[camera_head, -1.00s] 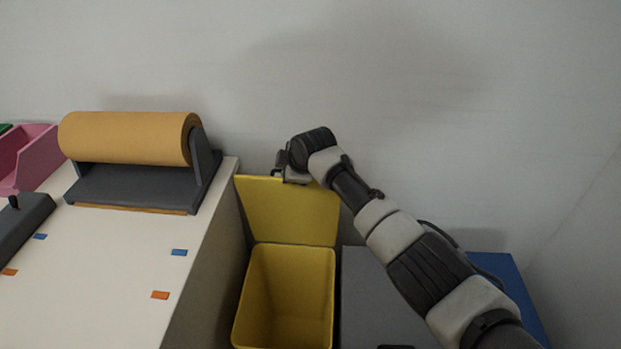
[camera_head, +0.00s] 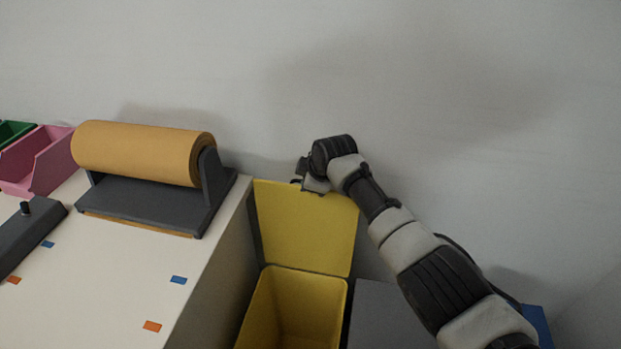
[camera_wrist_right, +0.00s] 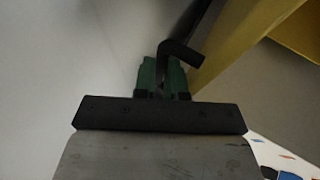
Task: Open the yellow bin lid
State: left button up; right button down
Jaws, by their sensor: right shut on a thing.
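The yellow bin (camera_head: 255,315) stands with its lid (camera_head: 305,230) raised upright at the back, and the opening is uncovered. My right gripper (camera_head: 300,183) is at the lid's top edge. In the right wrist view, the green fingers of my right gripper (camera_wrist_right: 163,82) are shut on a dark bent handle (camera_wrist_right: 182,52) beside the yellow lid (camera_wrist_right: 240,40). The handle is hidden in the head view. My left gripper is not in view.
A white table with a brown paper roll (camera_head: 140,150) on a grey stand is to the left. Pink (camera_head: 40,165) and green (camera_head: 12,130) bins sit on its far left. A grey bin (camera_head: 385,315) is right of the yellow bin, and a blue one (camera_head: 538,322) further right. The wall is close behind.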

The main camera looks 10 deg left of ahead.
jog(key=c, duration=1.5)
grip_release()
jog(key=shift+r, duration=0.2)
jog(key=shift+o, duration=0.2)
jog(key=shift+r, duration=0.1)
jog(key=p+v, duration=0.1)
jog(key=v, duration=0.9)
jog(key=shift+s+d+r+p, duration=0.15)
jog(key=shift+s+p, duration=0.05)
jog(key=shift+p, duration=0.1)
